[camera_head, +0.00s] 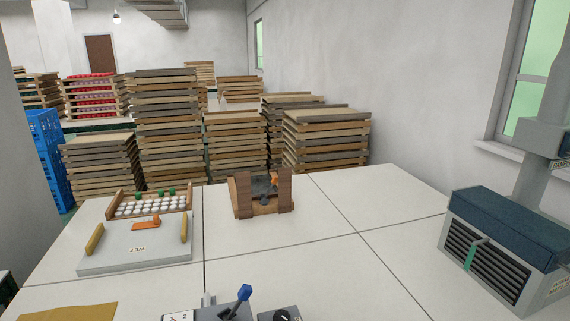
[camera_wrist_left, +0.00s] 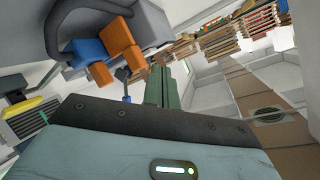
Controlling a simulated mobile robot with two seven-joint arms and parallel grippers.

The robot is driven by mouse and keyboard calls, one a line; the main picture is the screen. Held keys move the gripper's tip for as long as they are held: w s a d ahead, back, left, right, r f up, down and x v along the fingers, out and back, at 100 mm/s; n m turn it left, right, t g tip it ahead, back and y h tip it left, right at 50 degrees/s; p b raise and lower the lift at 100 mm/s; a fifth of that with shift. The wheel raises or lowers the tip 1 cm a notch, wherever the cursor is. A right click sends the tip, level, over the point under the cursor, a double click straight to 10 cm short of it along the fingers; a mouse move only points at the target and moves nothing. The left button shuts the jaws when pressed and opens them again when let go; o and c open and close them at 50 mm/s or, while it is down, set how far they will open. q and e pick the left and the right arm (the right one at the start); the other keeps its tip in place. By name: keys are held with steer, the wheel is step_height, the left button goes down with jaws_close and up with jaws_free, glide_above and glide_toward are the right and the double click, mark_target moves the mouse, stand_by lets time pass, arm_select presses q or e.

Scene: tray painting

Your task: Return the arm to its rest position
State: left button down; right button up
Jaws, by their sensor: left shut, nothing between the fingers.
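My left gripper (camera_wrist_left: 162,75) shows in the left wrist view as two green fingers, closed together with nothing between them. It points away from the dark wrist plate, with the tilted room behind it. Orange blocks (camera_wrist_left: 120,38) and blue blocks (camera_wrist_left: 84,50) appear to its left in front of a grey curved body; I cannot tell how near they are. Neither gripper shows in the head view. My right gripper is not in view.
A wooden holder (camera_head: 241,197) is at the back. A blue-topped machine (camera_head: 509,229) is at right. The middle table is clear.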

arm_select(q)
steer(key=s+d+f+n+g, duration=0.15)
steer(key=s+f+g, duration=0.3)
steer(key=s, duration=0.45)
steer(key=s+f+n+g+h, duration=0.15)
steer(key=s+f+g, duration=0.3)
steer(key=s, duration=0.45)
steer(key=s+d+f+n+g, duration=0.1)
steer(key=s+f+n+g, duration=0.3)
steer(key=s, duration=0.6)
steer(key=w+d+f+m+t+h+p, duration=0.1)
steer(key=w+d+f+t+p, duration=0.1)
steer(key=w+f+t, duration=0.4)
steer(key=w+t, duration=0.2)
steer(key=w, duration=0.1)
steer(key=shift+d+f+m+p, duration=0.3)
steer(key=shift+d+p, duration=0.05)
steer(key=shift+d, duration=0.05)
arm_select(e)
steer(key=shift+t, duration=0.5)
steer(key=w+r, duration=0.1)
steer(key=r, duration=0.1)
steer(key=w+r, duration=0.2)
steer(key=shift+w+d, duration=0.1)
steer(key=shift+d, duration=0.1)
